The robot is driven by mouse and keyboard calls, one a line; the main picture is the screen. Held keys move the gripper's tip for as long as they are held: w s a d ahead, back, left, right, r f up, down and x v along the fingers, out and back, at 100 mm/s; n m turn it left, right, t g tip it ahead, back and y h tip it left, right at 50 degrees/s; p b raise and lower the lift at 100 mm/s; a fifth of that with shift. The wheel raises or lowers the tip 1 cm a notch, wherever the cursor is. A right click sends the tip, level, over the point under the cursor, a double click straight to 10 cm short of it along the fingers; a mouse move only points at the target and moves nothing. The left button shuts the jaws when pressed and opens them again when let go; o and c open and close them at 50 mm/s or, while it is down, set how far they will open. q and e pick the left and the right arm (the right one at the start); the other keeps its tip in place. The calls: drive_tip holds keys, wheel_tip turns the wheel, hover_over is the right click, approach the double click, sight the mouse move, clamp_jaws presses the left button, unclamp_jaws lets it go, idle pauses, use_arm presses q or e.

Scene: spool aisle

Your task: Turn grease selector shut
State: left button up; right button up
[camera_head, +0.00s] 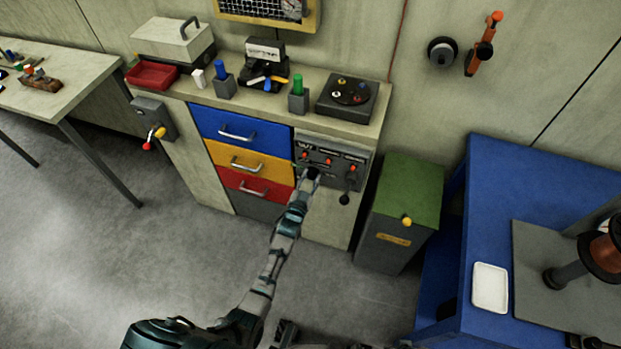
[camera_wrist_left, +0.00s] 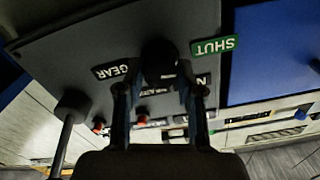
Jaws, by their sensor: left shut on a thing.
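The grey control panel (camera_head: 337,177) is set in the workbench front, right of the drawers. My left gripper (camera_head: 312,176) reaches it from below and is at its left part. In the left wrist view the two fingers (camera_wrist_left: 158,97) are shut on a black selector knob (camera_wrist_left: 160,58), one on each side. A green SHUT label (camera_wrist_left: 215,46) is right of the knob and a black GEAR label (camera_wrist_left: 116,70) is left of it. Another label is partly hidden by the right finger. The knob's pointing direction cannot be told. My right gripper is not in view.
A lever with a black ball (camera_head: 344,199) hangs at the panel's right; its shaft (camera_wrist_left: 62,145) shows at the wrist view's left. Blue, yellow and red drawers (camera_head: 232,127) adjoin the panel. A green-lidded bin (camera_head: 410,190) stands to the right. Floor in front is clear.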

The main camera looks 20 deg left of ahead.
use_arm(q)
drive_tip(key=shift+s+a+f+n, duration=0.15)
drive_tip(key=shift+s+f+n, duration=0.05)
drive_tip(key=shift+f+n, duration=0.45)
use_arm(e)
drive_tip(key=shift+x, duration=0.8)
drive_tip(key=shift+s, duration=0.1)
use_arm(q)
drive_tip(key=o, duration=1.1)
drive_tip(key=shift+o, duration=0.3)
drive_tip(key=shift+w+r, duration=0.15)
drive_tip(key=shift+r, duration=0.1)
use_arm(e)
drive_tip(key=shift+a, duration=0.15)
use_arm(q)
drive_tip(key=s, duration=1.2)
drive_tip(key=shift+a, duration=0.2)
